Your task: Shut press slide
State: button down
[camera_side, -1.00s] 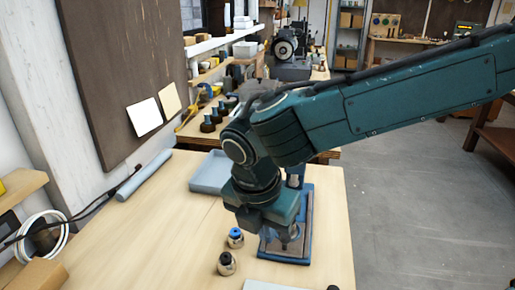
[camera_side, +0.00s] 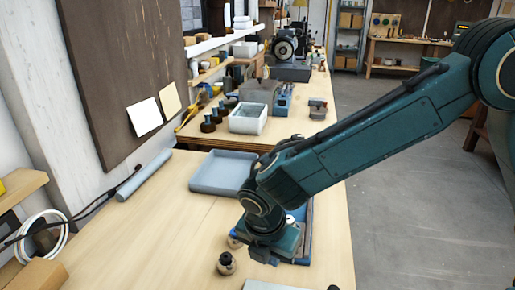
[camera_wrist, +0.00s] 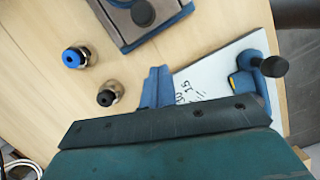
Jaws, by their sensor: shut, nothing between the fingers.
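The press (camera_side: 304,235) has a blue base and stands near the table's right edge in the side view, mostly hidden behind my arm. In the wrist view, part of the press (camera_wrist: 125,35) shows at the top: a grey plate on the blue base with a dark round part on it. I cannot make out how far its slide is open. My gripper (camera_wrist: 157,80) is shut and empty. Its blue fingers point toward the press base and look apart from it in the wrist view. In the side view, my gripper (camera_side: 268,256) is low in front of the press, fingertips hidden.
A blue-capped metal cylinder (camera_wrist: 75,58) and a black-capped one (camera_wrist: 108,95) stand left of my fingers. A grey-blue tray (camera_side: 222,185) lies behind.

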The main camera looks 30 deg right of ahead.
jog(key=shift+w+d+r, duration=0.1)
jog(key=shift+w+d, duration=0.35)
jog(key=shift+d, duration=0.4)
jog(key=shift+w+d+r, duration=0.1)
jog(key=shift+w+d, duration=0.35)
jog(key=shift+d, duration=0.35)
jog(key=w+d, duration=1)
jog(key=shift+s+a, duration=0.35)
jog(key=shift+a, duration=0.3)
jog(key=a, duration=0.1)
jog(key=s+a, duration=0.1)
jog(key=a, duration=0.1)
jog(key=shift+s+r, duration=0.2)
jog(key=shift+r, duration=0.15)
jog(key=v, duration=0.9)
jog(key=shift+s+d+r, duration=0.1)
jog(key=shift+r, duration=0.05)
